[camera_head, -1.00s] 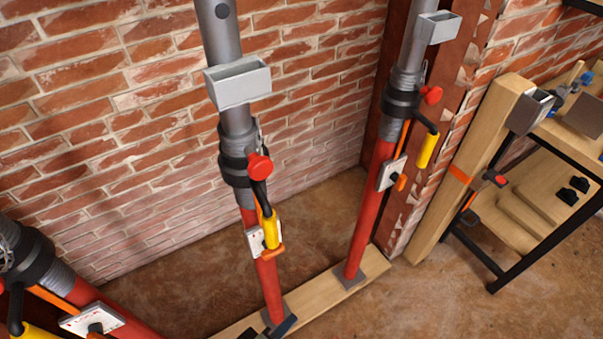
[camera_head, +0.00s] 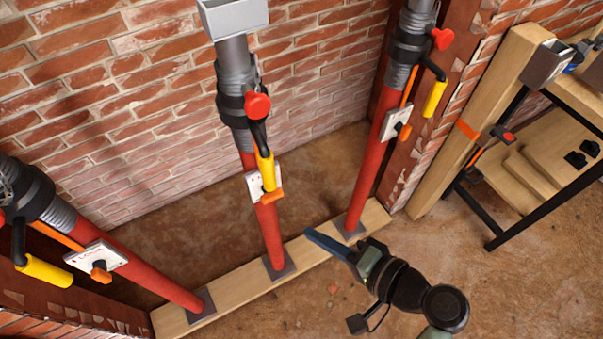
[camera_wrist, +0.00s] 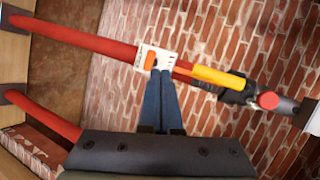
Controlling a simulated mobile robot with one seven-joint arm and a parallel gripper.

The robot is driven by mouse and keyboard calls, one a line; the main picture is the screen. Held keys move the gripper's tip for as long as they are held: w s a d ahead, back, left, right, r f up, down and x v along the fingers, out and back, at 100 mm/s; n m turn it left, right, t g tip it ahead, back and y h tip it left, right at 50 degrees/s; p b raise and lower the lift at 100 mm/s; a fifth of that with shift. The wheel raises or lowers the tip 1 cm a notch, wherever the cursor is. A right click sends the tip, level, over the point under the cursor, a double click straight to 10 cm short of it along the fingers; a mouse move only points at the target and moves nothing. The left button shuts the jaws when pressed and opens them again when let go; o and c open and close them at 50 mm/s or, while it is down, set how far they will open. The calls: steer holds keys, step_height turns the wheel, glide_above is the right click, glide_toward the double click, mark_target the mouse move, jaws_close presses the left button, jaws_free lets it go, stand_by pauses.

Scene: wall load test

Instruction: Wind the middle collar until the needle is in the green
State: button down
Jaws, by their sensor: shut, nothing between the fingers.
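The middle prop (camera_head: 270,235) is a red tube with a threaded grey upper part. Its black collar (camera_head: 231,106) carries a red knob (camera_head: 257,106) and a crank with a yellow handle (camera_head: 266,172). My gripper (camera_head: 308,233) has blue fingers, shut and empty, low and right of the middle prop in the head view. In the wrist view my gripper (camera_wrist: 160,74) overlaps the lower edge of the gauge plate (camera_wrist: 144,57); contact is unclear. The yellow handle (camera_wrist: 218,77) is to the right.
A left prop (camera_head: 150,272) and a right prop (camera_head: 367,190) with similar collars stand on the same wooden plank (camera_head: 232,296). A brick wall (camera_head: 90,110) is behind. A timber post (camera_head: 478,125) and a black-framed bench (camera_head: 520,225) stand at right.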

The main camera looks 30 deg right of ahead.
steer(key=s+d+r+m+t, duration=0.3)
steer(key=d+r+t, duration=0.15)
steer(key=r, duration=0.35)
steer(key=p, duration=0.1)
glide_toward(273, 171)
steer(key=w+d, duration=0.3)
steer(key=w, duration=0.1)
steer(key=shift+h, duration=0.4)
steer(key=shift+w+a+p, duration=0.25)
steer(key=shift+w+a, duration=0.45)
steer(key=shift+a, duration=0.25)
steer(key=shift+w+a+p, duration=0.2)
steer(key=shift+w+a, duration=0.55)
steer(key=shift+a, duration=0.2)
steer(key=shift+w+a, duration=0.15)
steer(key=shift+a, duration=0.55)
